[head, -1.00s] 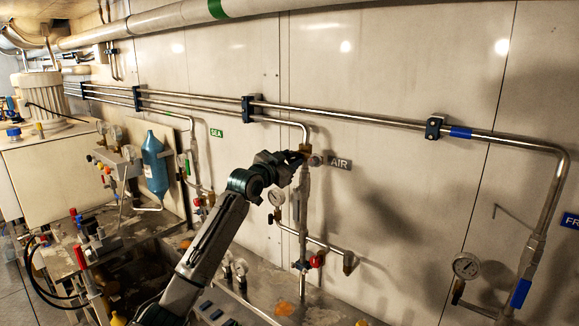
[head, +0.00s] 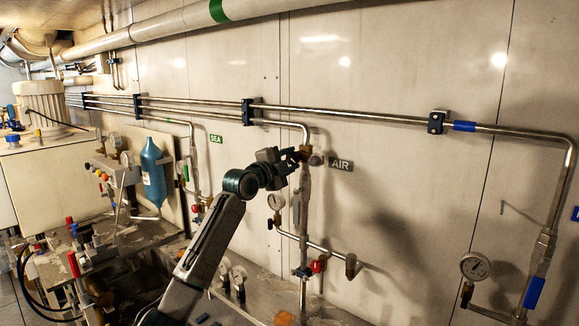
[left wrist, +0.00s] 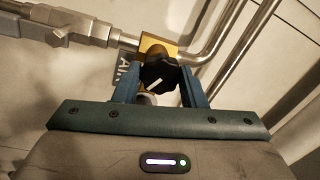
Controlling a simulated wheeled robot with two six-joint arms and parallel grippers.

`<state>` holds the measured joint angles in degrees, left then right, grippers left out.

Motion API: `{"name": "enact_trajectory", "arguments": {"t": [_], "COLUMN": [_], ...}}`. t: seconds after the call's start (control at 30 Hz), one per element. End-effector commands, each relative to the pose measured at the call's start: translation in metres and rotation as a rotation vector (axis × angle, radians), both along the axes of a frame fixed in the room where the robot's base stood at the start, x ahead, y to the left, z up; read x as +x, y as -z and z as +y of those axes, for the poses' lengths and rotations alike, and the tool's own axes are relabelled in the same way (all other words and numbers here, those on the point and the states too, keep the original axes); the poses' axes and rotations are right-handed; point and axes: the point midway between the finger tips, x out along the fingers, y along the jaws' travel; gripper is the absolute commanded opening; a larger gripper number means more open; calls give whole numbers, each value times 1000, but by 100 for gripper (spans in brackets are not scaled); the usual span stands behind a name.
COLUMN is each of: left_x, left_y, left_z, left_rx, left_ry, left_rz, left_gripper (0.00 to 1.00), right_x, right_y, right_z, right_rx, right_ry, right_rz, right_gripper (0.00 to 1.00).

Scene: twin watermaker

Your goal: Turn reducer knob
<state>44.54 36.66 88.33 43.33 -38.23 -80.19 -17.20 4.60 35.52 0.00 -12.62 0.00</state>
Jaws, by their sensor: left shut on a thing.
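The reducer knob (left wrist: 160,75) is black with a white mark and sits in front of a yellow brass body (left wrist: 152,46) in the left wrist view. My left gripper (left wrist: 159,82) has a finger on each side of the knob and is shut on it. In the head view my left gripper (head: 297,156) reaches the valve at the pipe bend, left of the AIR label (head: 341,164). The knob itself is largely hidden there by the gripper. My right gripper is in neither view.
A pressure gauge (head: 276,202) and a red-handled valve (head: 318,265) are below the gripper on the wall piping. Long pipes (head: 350,115) run along the wall above. A blue bottle (head: 153,170) hangs at left. The wall right of the label is mostly clear.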

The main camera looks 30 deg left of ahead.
Motion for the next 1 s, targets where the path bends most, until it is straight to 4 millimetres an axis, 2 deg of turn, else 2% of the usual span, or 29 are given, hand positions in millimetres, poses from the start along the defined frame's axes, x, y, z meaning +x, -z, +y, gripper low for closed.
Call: {"name": "enact_trajectory", "arguments": {"t": [0.4,0.97,1.0], "left_x": [0,0,0], "left_y": [1,1,1], "left_z": [0,0,0], "left_rx": [186,211,211], "left_ry": [0,1,1], "left_rz": [-14,-15,-15], "left_gripper": [15,15,45], "right_x": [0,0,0], "right_y": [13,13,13], "right_z": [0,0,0], "right_rx": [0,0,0], "right_ry": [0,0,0], "right_rz": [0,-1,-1], "right_gripper": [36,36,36]}}
